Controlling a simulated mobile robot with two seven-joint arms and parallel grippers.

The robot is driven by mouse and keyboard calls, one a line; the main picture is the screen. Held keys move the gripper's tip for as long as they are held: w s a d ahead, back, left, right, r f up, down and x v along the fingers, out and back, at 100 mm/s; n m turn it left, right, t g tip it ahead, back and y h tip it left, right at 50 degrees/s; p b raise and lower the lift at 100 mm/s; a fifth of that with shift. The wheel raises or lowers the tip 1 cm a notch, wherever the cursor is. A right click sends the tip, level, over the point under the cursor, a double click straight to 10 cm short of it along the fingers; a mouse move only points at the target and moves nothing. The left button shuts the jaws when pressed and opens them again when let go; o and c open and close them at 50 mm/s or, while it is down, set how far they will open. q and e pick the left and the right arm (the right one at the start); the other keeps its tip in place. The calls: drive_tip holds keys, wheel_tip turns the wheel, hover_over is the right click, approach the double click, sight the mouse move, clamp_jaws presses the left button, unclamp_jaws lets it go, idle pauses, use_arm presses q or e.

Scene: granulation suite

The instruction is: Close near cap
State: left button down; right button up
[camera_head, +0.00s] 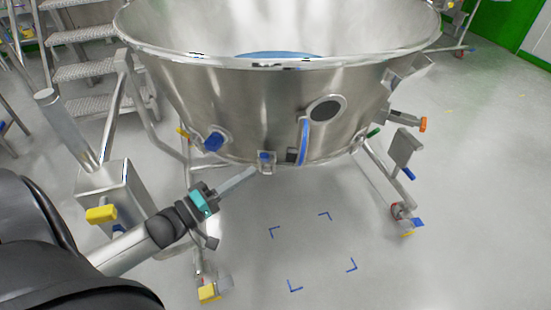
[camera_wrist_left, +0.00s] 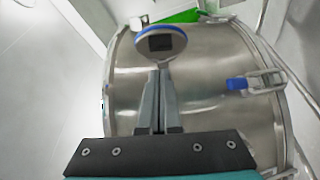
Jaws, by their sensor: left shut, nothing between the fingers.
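A large steel bowl (camera_head: 245,110) on a wheeled frame fills the middle of the head view. A thin blue-edged plate (camera_head: 304,140), probably the near cap seen edge-on, stands out from its lower wall below a dark round port (camera_head: 327,108). In the left wrist view a round cap with a blue rim and dark square (camera_wrist_left: 161,42) lies just beyond the fingertips; contact cannot be told. My left gripper (camera_head: 252,172) is shut and empty, left of the plate and by the bowl's lower edge. Its fingers also show in the wrist view (camera_wrist_left: 159,75). My right gripper is out of view.
A blue-tipped metal latch (camera_head: 265,160) sits close to the fingertips. A blue fitting (camera_head: 213,140) is further left on the bowl. Frame legs with yellow-pedalled casters (camera_head: 209,292) stand around. Steps (camera_head: 90,72) are at back left. The floor below, with blue corner marks (camera_head: 295,287), is clear.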

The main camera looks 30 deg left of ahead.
use_arm(q)
drive_tip(key=b+x, duration=0.2)
drive_tip(key=x, duration=0.5)
drive_tip(key=shift+w+d, duration=0.15)
drive_tip(key=shift+w, duration=0.3)
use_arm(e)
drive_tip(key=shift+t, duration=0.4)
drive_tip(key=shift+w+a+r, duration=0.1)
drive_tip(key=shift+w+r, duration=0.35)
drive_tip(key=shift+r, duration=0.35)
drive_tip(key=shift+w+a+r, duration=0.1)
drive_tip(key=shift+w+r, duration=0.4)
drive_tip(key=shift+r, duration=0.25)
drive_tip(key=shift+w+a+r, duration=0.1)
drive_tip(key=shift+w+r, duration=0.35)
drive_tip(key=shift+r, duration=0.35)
use_arm(q)
drive_tip(key=shift+d, duration=0.1)
